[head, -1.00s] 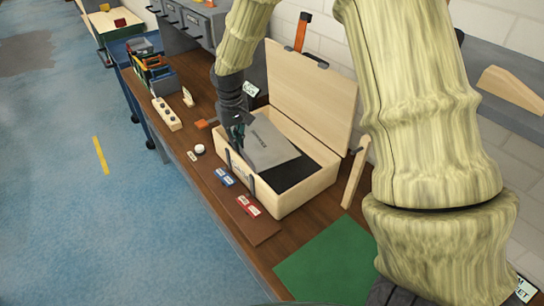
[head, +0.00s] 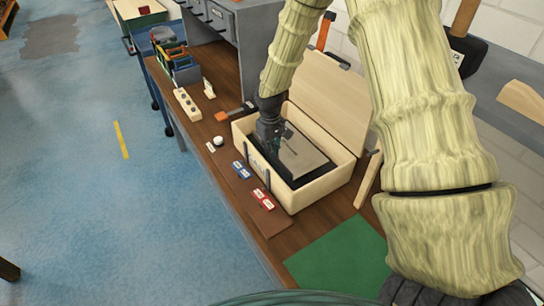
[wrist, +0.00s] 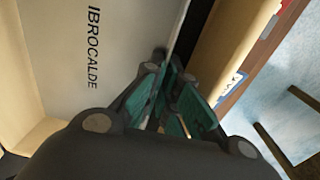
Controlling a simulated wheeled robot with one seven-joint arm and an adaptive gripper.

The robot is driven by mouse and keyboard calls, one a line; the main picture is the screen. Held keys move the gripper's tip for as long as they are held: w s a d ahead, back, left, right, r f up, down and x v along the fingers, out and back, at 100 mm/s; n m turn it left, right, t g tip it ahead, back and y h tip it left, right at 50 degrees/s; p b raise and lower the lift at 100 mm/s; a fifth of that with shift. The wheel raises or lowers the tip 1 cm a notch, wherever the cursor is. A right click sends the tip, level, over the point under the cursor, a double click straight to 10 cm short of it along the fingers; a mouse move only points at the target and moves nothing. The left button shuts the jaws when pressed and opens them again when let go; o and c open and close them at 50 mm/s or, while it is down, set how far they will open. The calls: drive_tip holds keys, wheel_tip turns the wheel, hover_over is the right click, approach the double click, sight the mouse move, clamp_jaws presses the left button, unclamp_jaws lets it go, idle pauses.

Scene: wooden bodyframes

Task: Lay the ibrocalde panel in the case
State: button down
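The ibrocalde panel (head: 304,158) is a flat grey plate with its name printed on it. It lies low inside the open wooden case (head: 318,189), over the dark case interior, and I cannot tell whether it rests fully on the floor. In the wrist view the panel (wrist: 95,50) fills the upper left. My gripper (head: 280,140) is down inside the case at the panel's left edge. Its teal fingers (wrist: 172,75) are close together with the panel's edge between them, seemingly shut on it. The fingers partly hide that edge.
The case lid (head: 325,95) stands open behind. Blue tags (head: 241,170) and red tags (head: 262,199) lie in front of the case. A white round piece (head: 218,140) and an orange-ended tool (head: 224,116) lie left. A green mat (head: 335,255) is at the right.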

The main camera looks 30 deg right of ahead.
drive_tip(key=shift+f+p, duration=0.5)
drive_tip(key=shift+f, duration=1.3)
drive_tip(key=shift+f, duration=0.1)
drive_tip(key=c, duration=1.6)
unclamp_jaws()
drive_tip(key=shift+c, duration=0.2)
wheel_tip(320, 180, up, 12)
drive_tip(key=b, duration=0.4)
drive_tip(key=shift+a, duration=0.1)
